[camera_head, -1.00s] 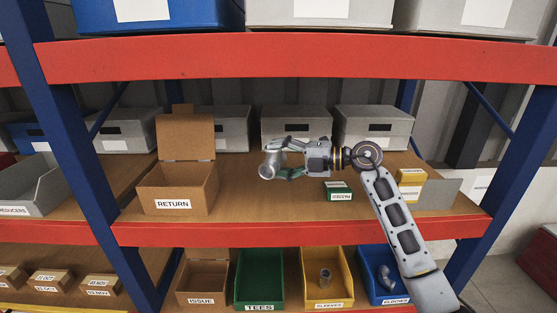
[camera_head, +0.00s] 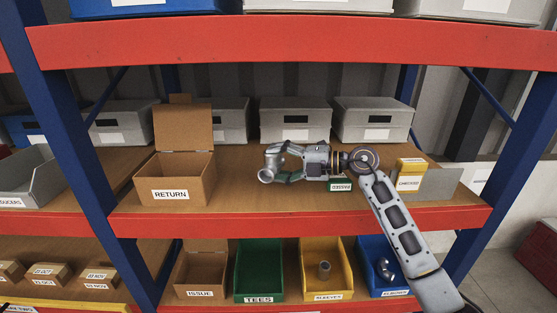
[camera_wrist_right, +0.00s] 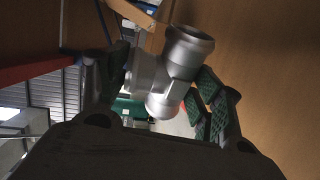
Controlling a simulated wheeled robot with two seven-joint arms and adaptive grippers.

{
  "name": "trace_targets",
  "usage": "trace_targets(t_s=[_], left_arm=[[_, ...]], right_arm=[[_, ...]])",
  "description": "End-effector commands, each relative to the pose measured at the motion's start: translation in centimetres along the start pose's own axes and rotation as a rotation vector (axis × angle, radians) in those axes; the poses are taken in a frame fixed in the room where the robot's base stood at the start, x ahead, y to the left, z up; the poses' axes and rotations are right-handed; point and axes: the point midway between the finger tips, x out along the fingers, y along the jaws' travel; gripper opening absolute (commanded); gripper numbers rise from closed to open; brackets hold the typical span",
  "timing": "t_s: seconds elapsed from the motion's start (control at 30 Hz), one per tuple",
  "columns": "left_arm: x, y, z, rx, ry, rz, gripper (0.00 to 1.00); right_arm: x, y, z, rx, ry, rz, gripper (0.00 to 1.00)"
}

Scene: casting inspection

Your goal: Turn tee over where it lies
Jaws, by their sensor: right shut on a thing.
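The tee (camera_head: 270,163) is a grey metal pipe fitting with flared ends. In the head view it sits at the tip of my right gripper (camera_head: 284,164), over the middle shelf to the right of the RETURN box. In the right wrist view the tee (camera_wrist_right: 172,70) is between the green-padded fingers of my right gripper (camera_wrist_right: 160,95), which is shut on it. One flared end points up and another points down towards the palm. Whether the tee touches the shelf cannot be told. My left gripper is not in view.
An open cardboard RETURN box (camera_head: 175,190) stands just left of the tee. A green box (camera_head: 341,186) is under my right forearm, and a yellow CHECKED box (camera_head: 410,175) stands to the right. Grey lidded bins (camera_head: 295,117) line the back. Bare shelf lies in front.

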Motion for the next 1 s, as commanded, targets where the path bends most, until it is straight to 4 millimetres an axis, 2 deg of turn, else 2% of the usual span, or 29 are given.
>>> trace_targets(t_s=[0.6, 1.0], left_arm=[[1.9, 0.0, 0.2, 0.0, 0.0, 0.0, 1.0], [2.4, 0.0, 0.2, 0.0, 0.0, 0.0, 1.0]], right_arm=[[0.5, -4.0, 0.1, 0.0, -0.001, 0.003, 0.19], [0.7, -5.3, 0.1, -0.001, 0.0, 0.004, 0.19]])
